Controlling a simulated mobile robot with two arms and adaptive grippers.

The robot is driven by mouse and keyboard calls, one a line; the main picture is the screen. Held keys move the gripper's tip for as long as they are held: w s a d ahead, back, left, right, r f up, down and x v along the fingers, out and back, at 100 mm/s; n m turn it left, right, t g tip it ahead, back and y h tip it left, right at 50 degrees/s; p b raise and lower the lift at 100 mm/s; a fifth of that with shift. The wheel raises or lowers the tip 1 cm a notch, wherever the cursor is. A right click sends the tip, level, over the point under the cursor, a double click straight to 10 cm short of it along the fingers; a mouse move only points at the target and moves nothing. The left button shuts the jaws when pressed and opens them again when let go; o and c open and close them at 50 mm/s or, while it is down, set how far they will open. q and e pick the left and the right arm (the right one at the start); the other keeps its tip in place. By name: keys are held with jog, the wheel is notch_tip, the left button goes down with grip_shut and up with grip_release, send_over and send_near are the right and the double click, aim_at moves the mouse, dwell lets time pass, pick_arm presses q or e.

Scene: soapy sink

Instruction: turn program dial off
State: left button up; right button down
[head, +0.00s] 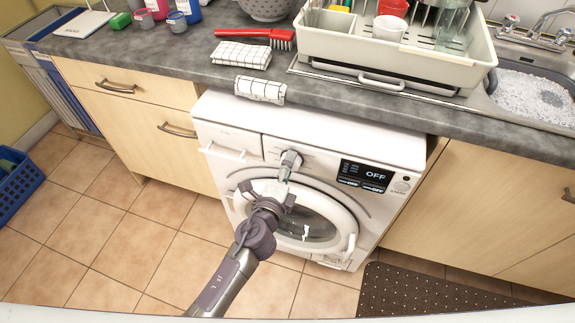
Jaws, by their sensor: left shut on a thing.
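A white washing machine (225,112) stands under the counter. Its program dial (291,158) is a round grey-white knob at the upper middle of the front panel. The black display (367,176) to the right of the dial reads "OFF". My left gripper (285,174) is at the dial with its fingers shut on it, and the fingers hide the dial's lower part. The round door (335,215) below is closed and partly covered by my gripper. My right gripper is not in view.
A checked cloth (260,89) hangs over the counter edge above the machine. A dish rack (470,75) and a sink of suds (535,92) are at right. A dark mat (430,293) and a blue basket (18,185) are on the floor. The tiles at left are clear.

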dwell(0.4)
pick_arm(q)
jog(key=o, duration=1.2)
jog(key=v, duration=1.2)
